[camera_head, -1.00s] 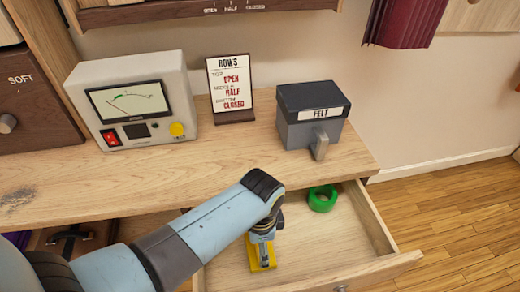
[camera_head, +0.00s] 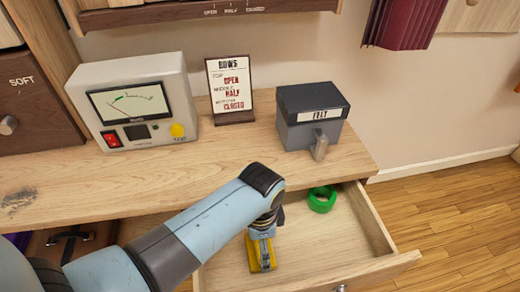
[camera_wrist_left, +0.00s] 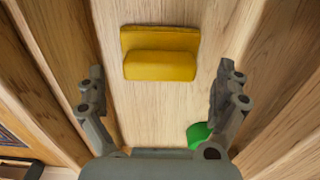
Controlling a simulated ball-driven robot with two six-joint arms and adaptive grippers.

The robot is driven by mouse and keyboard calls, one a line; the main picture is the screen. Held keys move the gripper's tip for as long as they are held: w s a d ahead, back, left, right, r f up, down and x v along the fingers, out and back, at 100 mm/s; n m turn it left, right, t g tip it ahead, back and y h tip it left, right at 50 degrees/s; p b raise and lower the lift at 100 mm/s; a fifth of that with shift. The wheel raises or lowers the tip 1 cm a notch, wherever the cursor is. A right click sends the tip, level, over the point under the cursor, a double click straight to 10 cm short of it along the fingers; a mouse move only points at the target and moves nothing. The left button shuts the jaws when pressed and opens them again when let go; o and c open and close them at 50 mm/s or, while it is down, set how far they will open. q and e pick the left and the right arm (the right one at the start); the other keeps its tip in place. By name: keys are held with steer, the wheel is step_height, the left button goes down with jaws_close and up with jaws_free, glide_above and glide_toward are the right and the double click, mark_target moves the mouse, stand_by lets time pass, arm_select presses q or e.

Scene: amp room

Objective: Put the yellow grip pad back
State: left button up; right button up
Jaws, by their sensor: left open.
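The yellow grip pad (camera_wrist_left: 160,58) is a stepped yellow block on the wooden floor of the open drawer. In the head view only its edges (camera_head: 266,268) show beneath my left gripper (camera_head: 262,238), which points down into the drawer. In the left wrist view my left gripper (camera_wrist_left: 162,88) is open and empty. The pad lies ahead of and between the two spread fingers, and neither finger seems to touch it. My right gripper is in neither view.
A green ring (camera_head: 322,199) lies in the drawer (camera_head: 395,262) at its back right. On the bench above stand a meter box (camera_head: 166,128), a card reading "ROWS" (camera_head: 228,88) and a grey box labelled "FELT" (camera_head: 298,135).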

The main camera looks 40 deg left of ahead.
arm_select(q)
step_height(320, 180, up, 10)
steer(key=p, duration=0.1)
steer(key=shift+p, duration=0.35)
